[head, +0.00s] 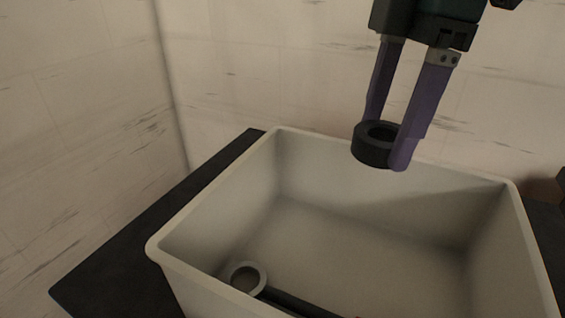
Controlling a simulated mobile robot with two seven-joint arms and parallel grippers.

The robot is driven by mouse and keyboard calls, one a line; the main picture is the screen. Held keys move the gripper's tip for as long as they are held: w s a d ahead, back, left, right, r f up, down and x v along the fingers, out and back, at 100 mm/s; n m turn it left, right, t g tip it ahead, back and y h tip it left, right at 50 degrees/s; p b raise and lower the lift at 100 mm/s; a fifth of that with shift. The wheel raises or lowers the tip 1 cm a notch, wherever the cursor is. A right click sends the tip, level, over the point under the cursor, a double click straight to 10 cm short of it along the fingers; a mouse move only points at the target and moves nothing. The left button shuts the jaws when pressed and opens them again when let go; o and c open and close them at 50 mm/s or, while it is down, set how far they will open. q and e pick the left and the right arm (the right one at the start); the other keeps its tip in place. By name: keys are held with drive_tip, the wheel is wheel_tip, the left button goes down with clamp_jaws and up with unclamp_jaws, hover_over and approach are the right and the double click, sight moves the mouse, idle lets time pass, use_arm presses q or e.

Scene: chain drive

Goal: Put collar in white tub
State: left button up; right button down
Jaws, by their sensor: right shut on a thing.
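A dark ring-shaped collar (368,155) is held between the purple fingers of my right gripper (388,150). The gripper points down, shut on the collar, which appears in front of or above the far rim of the white tub (215,197). The exact height over the tub is hard to judge. The tub is a deep, open, off-white box. My left gripper is not in view.
Inside the tub, at the near left, lie a grey ring (260,271) and a dark bar-like thing (300,304), partly cut off. The tub stands on a dark surface (120,268). Pale walls rise behind and to the left. Most of the tub floor in view is clear.

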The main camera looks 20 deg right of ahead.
sight(354, 248)
wheel_tip(354, 248, down, 15)
drive_tip(key=b, duration=0.2)
drive_tip(key=shift+f+b, duration=0.2)
drive_tip(key=shift+b, duration=0.2)
drive_tip(key=shift+c, duration=1.2)
unclamp_jaws()
drive_tip(key=shift+f, duration=0.1)
wheel_tip(354, 248, up, 12)
drive_tip(key=d+p, duration=0.1)
drive_tip(key=p, duration=0.1)
drive_tip(key=shift+s+d+p, duration=0.15)
drive_tip(key=shift+d+p, duration=0.05)
drive_tip(key=shift+p, duration=0.1)
